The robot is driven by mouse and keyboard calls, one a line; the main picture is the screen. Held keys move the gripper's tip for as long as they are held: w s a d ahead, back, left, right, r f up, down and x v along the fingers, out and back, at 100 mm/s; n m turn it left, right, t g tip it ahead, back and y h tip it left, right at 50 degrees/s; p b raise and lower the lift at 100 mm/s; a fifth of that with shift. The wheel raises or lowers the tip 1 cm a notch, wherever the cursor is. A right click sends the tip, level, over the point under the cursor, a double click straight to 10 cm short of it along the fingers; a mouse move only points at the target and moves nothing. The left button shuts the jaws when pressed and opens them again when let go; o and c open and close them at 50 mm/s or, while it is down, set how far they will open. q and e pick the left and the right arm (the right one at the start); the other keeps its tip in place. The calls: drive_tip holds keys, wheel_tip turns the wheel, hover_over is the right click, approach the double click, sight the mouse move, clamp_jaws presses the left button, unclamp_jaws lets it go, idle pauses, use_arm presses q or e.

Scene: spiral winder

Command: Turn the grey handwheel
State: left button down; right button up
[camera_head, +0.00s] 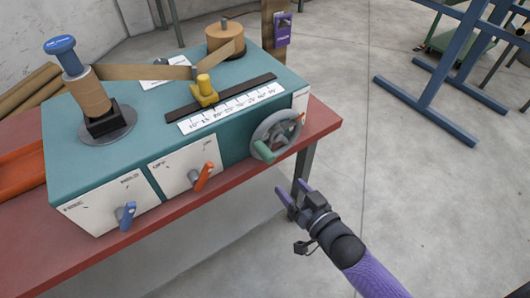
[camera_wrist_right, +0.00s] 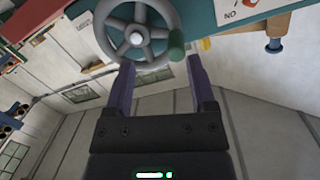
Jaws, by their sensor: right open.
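The grey handwheel (camera_head: 277,134) is mounted on the right part of the front face of the teal winder. It has a green handle (camera_head: 263,151) at its lower left in the head view. In the right wrist view the grey handwheel (camera_wrist_right: 137,30) is at the top, with the green handle (camera_wrist_right: 176,44) on its right side. My right gripper (camera_head: 294,192) is open and empty, below and in front of the wheel, apart from it. Its two purple fingers (camera_wrist_right: 162,75) point toward the wheel. My left gripper is not in view.
The winder (camera_head: 160,125) stands on a red table (camera_head: 325,122). An orange lever (camera_head: 203,176) and a blue lever (camera_head: 126,213) stick out of the front panels left of the wheel. A blue frame (camera_head: 430,80) stands at the right. The floor around my right gripper is clear.

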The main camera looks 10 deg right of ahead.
sight(264, 152)
drive_tip(key=w+r, duration=0.1)
drive_tip(key=a+r+t+y, duration=0.1)
drive_tip(key=r, duration=0.1)
drive_tip(key=shift+w+a, duration=0.1)
drive_tip(key=shift+w, duration=0.3)
drive_tip(key=b+x, duration=0.2)
drive_tip(key=x, duration=0.6)
drive_tip(key=shift+f, duration=0.15)
drive_tip(key=shift+w+a+b, duration=0.1)
drive_tip(key=shift+w+b, duration=0.2)
clamp_jaws()
